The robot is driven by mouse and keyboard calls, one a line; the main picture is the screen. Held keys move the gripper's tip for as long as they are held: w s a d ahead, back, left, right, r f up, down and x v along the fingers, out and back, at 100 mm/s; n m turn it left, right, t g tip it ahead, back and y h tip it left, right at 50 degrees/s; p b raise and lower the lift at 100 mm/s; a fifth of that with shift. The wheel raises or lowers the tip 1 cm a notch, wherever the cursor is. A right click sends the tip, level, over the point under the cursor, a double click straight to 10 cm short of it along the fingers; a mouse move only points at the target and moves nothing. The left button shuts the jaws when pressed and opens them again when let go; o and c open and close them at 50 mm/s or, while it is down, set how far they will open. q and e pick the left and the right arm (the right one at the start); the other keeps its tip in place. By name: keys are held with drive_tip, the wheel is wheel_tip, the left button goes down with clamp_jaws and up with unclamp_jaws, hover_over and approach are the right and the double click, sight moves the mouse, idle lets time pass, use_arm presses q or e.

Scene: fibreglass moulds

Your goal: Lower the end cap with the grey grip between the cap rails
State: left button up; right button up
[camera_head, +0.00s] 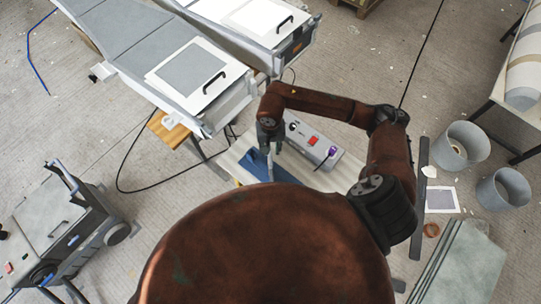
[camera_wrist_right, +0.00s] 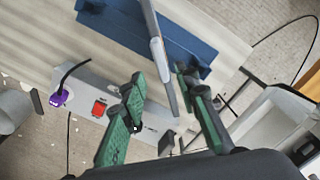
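In the wrist view my right gripper (camera_wrist_right: 160,84) has two green-padded fingers spread apart. A thin grey bar (camera_wrist_right: 158,50), perhaps the end cap's grip, runs between the fingertips; a gap shows on its left, and the right fingertip is close to it. Below it lies a blue piece (camera_wrist_right: 193,48) with raised ends on the pale slatted table; I cannot tell whether the bar is part of it. In the head view my right gripper (camera_head: 270,140) points down over the blue piece (camera_head: 257,163). I cannot clearly identify the cap rails. My left gripper is out of view.
A grey box (camera_head: 323,146) with a red switch and purple plug stands beside the blue piece. Two moulds with white, black-handled panels (camera_head: 192,80) (camera_head: 262,18) stand behind. Grey buckets (camera_head: 466,146) (camera_head: 504,188) stand right; a grey machine (camera_head: 62,225) stands left.

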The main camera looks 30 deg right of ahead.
drive_tip(key=shift+r, duration=1.9)
